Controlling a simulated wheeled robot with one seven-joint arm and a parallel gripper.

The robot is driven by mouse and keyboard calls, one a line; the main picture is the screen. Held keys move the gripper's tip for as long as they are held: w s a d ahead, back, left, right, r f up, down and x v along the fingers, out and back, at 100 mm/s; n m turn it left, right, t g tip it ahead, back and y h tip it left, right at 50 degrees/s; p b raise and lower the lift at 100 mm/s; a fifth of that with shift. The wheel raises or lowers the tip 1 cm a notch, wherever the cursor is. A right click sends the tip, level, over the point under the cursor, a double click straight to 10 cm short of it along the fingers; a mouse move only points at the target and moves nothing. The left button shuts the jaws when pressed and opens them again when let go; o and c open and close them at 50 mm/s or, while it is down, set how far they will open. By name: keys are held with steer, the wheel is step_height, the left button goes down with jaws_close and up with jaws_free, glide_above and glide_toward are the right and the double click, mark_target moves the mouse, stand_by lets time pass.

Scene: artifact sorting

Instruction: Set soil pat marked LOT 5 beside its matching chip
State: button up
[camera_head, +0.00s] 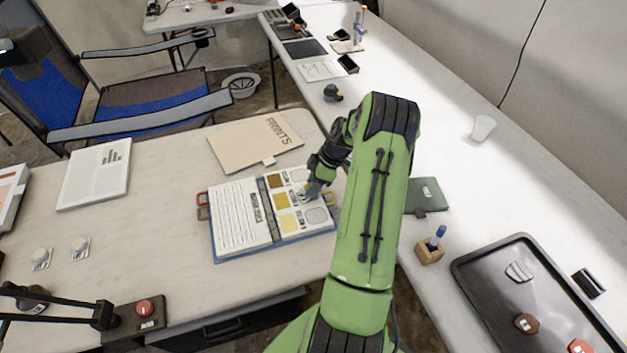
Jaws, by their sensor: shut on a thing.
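An open chart book (240,218) lies on the near table. Its left page has text, and its right page has brown and yellow colour chips (279,201) beside pale outlined spots (316,215). My gripper (311,191) is low over the right page, by the right-hand column, next to the chips. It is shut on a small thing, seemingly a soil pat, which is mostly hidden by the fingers. No LOT mark on it can be read. Reddish-brown pats with white labels (526,323) lie in the dark tray at lower right.
The dark tray (478,277) also holds a striped pale piece (519,271). A PRINTS folder (240,148) lies behind the book. The table left of the book has free room.

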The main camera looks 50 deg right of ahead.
steer(key=shift+f+b, duration=0.45)
steer(key=shift+f, duration=0.05)
stand_by(0.3)
steer(key=o, duration=1.2)
steer(key=shift+r, duration=0.15)
steer(key=p+v, duration=0.3)
steer(key=v, duration=1.2)
steer(key=shift+s+r+p, duration=0.1)
steer(key=shift+r+p, duration=0.15)
steer(key=shift+p, duration=0.05)
